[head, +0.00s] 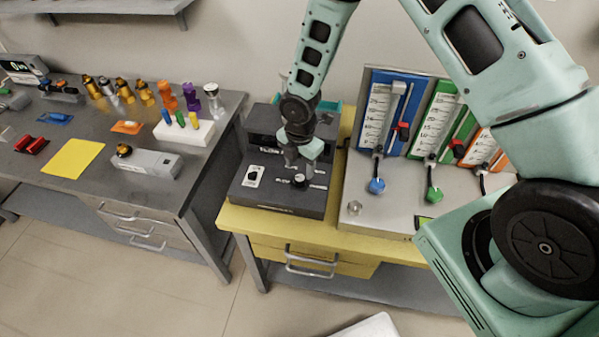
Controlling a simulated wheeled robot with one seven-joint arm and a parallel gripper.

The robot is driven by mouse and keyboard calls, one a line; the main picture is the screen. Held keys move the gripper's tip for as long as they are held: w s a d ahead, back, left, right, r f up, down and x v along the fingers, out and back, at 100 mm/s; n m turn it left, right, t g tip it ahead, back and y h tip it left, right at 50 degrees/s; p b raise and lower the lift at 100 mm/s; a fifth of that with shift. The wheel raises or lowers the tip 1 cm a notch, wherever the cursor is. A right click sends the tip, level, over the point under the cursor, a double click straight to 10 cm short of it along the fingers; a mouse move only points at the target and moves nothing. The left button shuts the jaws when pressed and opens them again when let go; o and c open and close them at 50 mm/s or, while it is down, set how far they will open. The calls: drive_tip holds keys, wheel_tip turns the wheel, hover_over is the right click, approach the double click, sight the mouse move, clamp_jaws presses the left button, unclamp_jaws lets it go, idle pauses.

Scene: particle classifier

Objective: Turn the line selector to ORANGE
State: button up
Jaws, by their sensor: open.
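The dark grey particle classifier (268,197) stands on the yellow-topped bench. A round black selector knob (299,182) with a light mark on top sits on its front face, with small lettering beside it that is too small to read. My gripper (300,168) points down just above this knob, its fingers apart. I cannot tell whether the fingers touch the knob. A white switch plate with a black part (253,176) is to the left on the same machine. My wrist and gripper hide part of the machine's display.
Right of the classifier stands a panel with blue (383,110), green (440,120) and orange (485,150) columns, each with a hose. A steel table (110,195) with coloured tools and a yellow mat (73,157) is at the left.

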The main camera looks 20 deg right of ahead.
sight(300, 178)
drive_tip(key=shift+f+p, duration=0.45)
drive_tip(key=shift+f, duration=1.9)
drive_tip(key=c, duration=1)
